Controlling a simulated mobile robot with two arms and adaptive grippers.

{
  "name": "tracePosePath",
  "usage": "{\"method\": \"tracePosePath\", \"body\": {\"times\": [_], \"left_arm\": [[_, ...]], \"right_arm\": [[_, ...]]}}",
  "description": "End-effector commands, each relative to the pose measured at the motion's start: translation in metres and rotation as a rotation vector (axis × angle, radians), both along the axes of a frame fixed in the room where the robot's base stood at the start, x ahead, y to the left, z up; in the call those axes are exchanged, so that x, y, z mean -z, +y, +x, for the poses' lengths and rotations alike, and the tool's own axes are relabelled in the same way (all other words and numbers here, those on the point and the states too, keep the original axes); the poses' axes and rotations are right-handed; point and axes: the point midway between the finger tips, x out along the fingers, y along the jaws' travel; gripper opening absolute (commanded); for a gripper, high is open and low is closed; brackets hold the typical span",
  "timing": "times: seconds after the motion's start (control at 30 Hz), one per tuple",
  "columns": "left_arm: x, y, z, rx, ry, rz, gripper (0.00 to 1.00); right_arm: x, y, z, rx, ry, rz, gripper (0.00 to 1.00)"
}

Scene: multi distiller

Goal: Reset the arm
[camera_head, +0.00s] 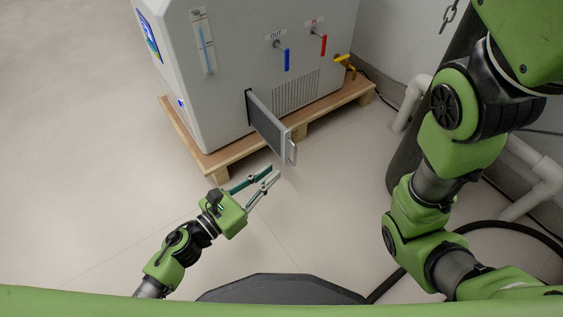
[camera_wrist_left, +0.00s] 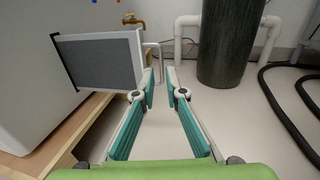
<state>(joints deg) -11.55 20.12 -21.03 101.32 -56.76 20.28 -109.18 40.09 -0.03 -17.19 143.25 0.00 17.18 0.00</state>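My left gripper (camera_head: 272,178) is open and empty in the head view, low in front of the distiller. Its two fingers also show spread apart in the left wrist view (camera_wrist_left: 160,80). The filter panel (camera_head: 268,126) stands swung out from the front of the grey distiller (camera_head: 235,60). It has a dark mesh face and a light handle (camera_head: 291,149) at its free edge. The left fingertips are close to the handle, with a gap in the head view. My right arm (camera_head: 430,190) stands along the right side; its gripper is not in view.
The distiller rests on a wooden pallet (camera_head: 215,158). White pipes (camera_head: 411,100), a dark cylinder (camera_wrist_left: 228,45) and a black hose (camera_wrist_left: 285,120) stand right. Floor at left is clear.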

Motion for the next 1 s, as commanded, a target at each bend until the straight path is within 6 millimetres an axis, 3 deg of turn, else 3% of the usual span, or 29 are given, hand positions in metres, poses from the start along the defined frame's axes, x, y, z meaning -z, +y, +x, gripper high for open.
{"method": "tracePosePath", "body": {"times": [0.2,0.8,0.87,0.97,1.0], "left_arm": [[0.000,0.012,-0.014,0.000,0.000,0.000,0.12],[-0.002,0.013,-0.015,0.001,0.001,-0.006,0.12],[-0.009,0.011,-0.016,0.005,0.010,-0.032,0.12],[-0.040,0.003,-0.019,0.024,0.051,-0.147,0.12],[-0.059,-0.001,-0.022,0.039,0.076,-0.220,0.12]], "right_arm": [[0.000,0.000,0.000,0.000,0.000,-0.001,0.26],[-0.001,0.000,0.000,0.000,0.001,0.000,0.26],[-0.002,0.000,0.003,0.000,0.008,0.000,0.26],[-0.005,-0.001,0.014,-0.001,0.035,0.001,0.26],[-0.006,-0.001,0.020,-0.001,0.052,0.001,0.26]]}}
